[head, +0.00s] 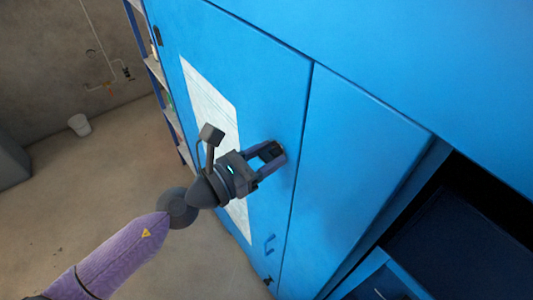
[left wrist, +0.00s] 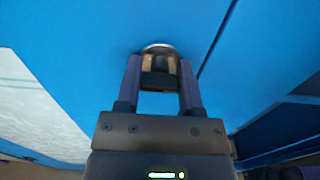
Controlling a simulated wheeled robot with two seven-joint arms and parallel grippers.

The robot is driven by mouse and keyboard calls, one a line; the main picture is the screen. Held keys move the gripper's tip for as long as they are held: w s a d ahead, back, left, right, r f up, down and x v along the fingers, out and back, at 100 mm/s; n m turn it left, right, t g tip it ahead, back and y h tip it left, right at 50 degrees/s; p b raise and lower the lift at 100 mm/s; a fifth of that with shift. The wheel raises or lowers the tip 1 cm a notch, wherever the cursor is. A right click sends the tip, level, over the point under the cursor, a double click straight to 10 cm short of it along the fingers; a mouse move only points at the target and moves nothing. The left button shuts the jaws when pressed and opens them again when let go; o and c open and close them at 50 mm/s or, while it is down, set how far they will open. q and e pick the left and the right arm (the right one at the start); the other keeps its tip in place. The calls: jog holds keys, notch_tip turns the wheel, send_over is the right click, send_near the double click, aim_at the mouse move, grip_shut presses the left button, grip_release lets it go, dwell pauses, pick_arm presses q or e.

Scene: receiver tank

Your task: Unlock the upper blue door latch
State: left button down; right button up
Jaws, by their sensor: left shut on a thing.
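The blue door (head: 272,85) fills the middle of the head view. Its upper latch (head: 277,149) is a small dark piece near the door's right edge. My left gripper (head: 271,155) reaches it from the left and is shut on it. In the left wrist view the latch (left wrist: 159,63) sits between the two fingertips, with a round pale rim behind it. The fingers hide its sides, and I cannot tell which way it is turned. My right gripper is in neither view.
A white sheet (head: 206,98) is on the door, behind my left wrist. An open dark compartment (head: 460,245) is at the lower right.

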pick_arm(q)
jog(key=n+p, duration=0.1)
jog(key=n, duration=0.2)
jog(key=shift+r, duration=0.1)
jog(key=n+p, duration=0.2)
jog(key=n, duration=0.2)
jog(key=shift+n, duration=0.3)
jog(key=n+p, duration=0.2)
jog(key=n, duration=0.3)
jog(key=shift+w+a, duration=0.1)
jog(key=n+p, duration=0.2)
jog(key=n, duration=0.3)
jog(key=shift+f+n, duration=0.2)
jog(key=shift+n, duration=0.1)
jog(key=shift+c, duration=1.1)
grip_release()
